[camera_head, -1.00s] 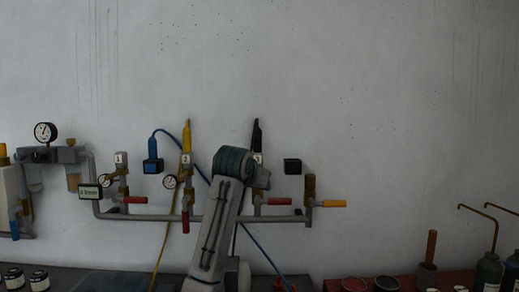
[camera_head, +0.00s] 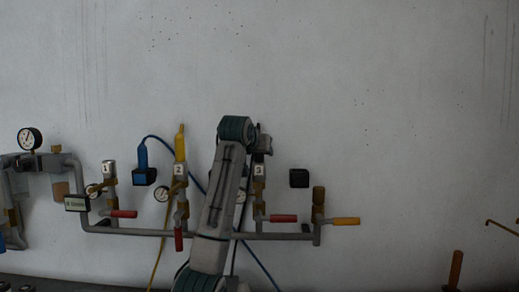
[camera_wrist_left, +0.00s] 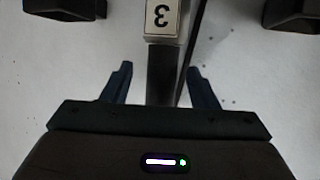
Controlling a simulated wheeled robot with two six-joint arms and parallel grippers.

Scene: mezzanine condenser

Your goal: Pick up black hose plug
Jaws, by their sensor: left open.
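The black hose plug (camera_wrist_left: 160,78) shows in the left wrist view as a dark upright bar against the end of the valve block labelled 3 (camera_wrist_left: 163,18). My left gripper (camera_wrist_left: 158,70) is open, with one finger on each side of the plug and a gap to each. In the head view the left gripper (camera_head: 264,143) is just above the label 3 block (camera_head: 259,170). My right gripper is not in view.
A grey pipe (camera_head: 130,231) with red-handled valves runs below. A black box (camera_head: 299,178) is on the right. The wall above is clear.

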